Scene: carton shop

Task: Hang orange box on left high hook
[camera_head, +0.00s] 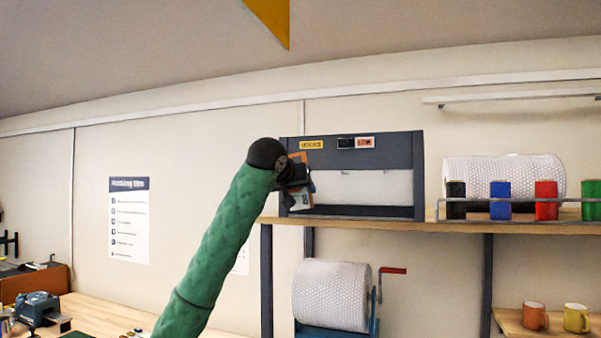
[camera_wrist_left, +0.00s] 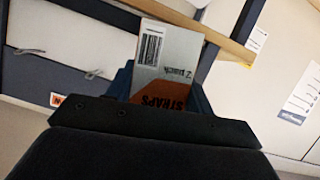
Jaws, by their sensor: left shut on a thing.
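My left gripper (camera_head: 297,182) is shut on the orange box (camera_head: 301,199), raised in front of the left post of a dark rack (camera_head: 419,175) on the wooden shelf. The gripper hides much of the box in the head view. In the left wrist view the box (camera_wrist_left: 168,50) sticks out beyond the fingers (camera_wrist_left: 158,88), with a pale barcoded part and an orange part reading STRAPS upside down. Two small metal hooks, one (camera_wrist_left: 30,51) and another (camera_wrist_left: 93,74), show on the rack's pale panel, apart from the box. My right gripper is out of view.
Right of the rack, blue (camera_head: 500,200) and red (camera_head: 546,200) cylinders stand behind a wire rail, before a white roll (camera_head: 505,172). A bubble-wrap roll with a red crank (camera_head: 332,295) sits below. Mugs (camera_head: 535,316) stand lower right.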

